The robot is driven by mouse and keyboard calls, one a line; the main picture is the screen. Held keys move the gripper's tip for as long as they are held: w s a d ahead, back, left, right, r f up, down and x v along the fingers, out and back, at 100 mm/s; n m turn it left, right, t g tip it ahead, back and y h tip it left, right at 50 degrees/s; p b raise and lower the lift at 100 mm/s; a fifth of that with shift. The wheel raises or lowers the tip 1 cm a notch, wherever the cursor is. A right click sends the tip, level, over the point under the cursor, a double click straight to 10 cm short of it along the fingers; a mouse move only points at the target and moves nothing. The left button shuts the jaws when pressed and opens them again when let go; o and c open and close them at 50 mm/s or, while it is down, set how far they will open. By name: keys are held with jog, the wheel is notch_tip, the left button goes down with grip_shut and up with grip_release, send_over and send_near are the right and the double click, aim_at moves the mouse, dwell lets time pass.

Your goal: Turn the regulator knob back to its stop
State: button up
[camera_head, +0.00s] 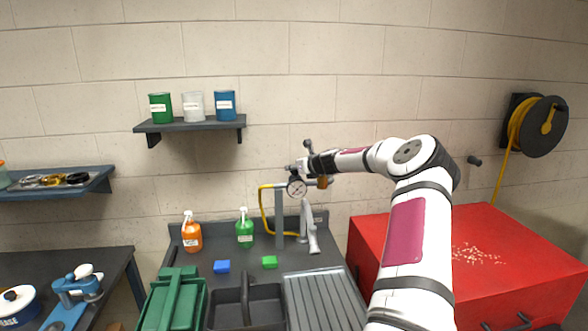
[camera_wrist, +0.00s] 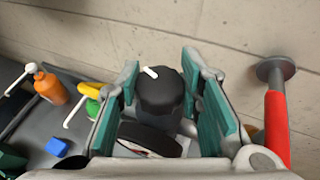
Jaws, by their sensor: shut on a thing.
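The regulator knob (camera_wrist: 160,97) is black with a white mark on top. In the wrist view it stands between the two teal-padded fingers of my gripper (camera_wrist: 160,80), which is shut on it. The white mark points to the upper left in that view. A round dial gauge (camera_head: 297,187) sits just below my gripper (camera_head: 300,167) in the head view. Part of its face (camera_wrist: 140,143) also shows below the knob in the wrist view. In the head view the knob is too small and covered to make out clearly.
A grey post (camera_head: 279,222) and yellow hose (camera_head: 262,212) stand below the gauge. A red bar (camera_wrist: 277,125) is at the right of the wrist view. An orange bottle (camera_head: 192,234) and a green bottle (camera_head: 244,230) stand on the bench. A red cabinet (camera_head: 490,235) is right.

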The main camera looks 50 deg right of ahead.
jog(key=n+y+b, duration=0.2)
jog(key=y, duration=0.1)
jog(key=n+y+b, duration=0.1)
jog(key=b, duration=0.1)
jog(key=shift+w+d+f+n+t, duration=0.1)
jog(key=shift+w+f+n+t, duration=0.15)
jog(key=shift+n+t, duration=0.15)
jog(key=n+y+b, duration=0.2)
jog(key=b, duration=0.1)
jog(key=shift+y, duration=0.4)
jog(key=shift+s+r+n+g+y+b, duration=0.1)
jog(key=shift+n+g+y+b, duration=0.2)
jog(key=shift+b, duration=0.25)
jog(key=shift+s+r, duration=0.1)
jog(key=o, duration=1.2)
jog(key=shift+c, duration=0.2)
jog(key=v, duration=1.2)
